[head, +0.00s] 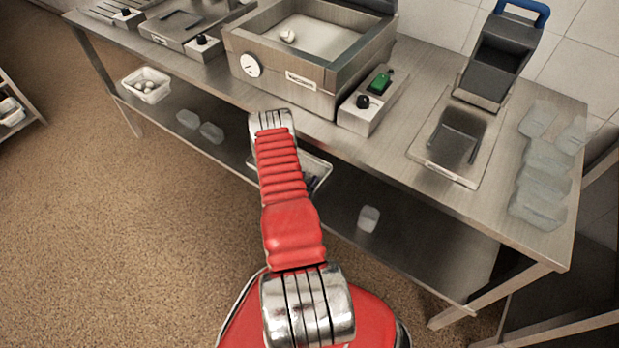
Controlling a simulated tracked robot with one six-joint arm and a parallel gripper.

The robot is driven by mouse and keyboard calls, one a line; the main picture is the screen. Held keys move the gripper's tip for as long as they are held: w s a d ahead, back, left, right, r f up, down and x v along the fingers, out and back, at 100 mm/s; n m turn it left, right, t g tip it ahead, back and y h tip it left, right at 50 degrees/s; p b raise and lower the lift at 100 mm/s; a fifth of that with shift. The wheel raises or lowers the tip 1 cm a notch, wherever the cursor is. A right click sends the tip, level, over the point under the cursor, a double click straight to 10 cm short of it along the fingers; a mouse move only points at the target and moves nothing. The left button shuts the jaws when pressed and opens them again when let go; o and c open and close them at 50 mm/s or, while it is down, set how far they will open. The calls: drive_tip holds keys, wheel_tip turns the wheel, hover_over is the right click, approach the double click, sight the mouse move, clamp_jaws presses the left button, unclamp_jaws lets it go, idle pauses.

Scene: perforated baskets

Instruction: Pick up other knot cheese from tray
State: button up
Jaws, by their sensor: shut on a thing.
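One small white knot-shaped piece, which looks like a knot cheese (288,37), lies in the shallow steel tray-like basin (335,38) of the large machine on the table. A white perforated basket (146,92) on the lower shelf at left holds a few round white pieces (146,85), too small to tell what they are. My red arm reaches up from the bottom to a silver joint in front of the machine. My gripper itself is not visible; the arm seems to hide it, so what it holds cannot be seen.
Another white tray (318,163) shows partly behind my arm on the lower shelf. Clear containers (542,190) stand on the table's right end. A control box with a green switch (380,82) stands beside the machine. A dark container (458,140) sits further right.

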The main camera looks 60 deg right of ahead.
wheel_tip(320, 180, up, 10)
drive_tip(key=shift+f, duration=0.1)
idle(0.8)
idle(0.5)
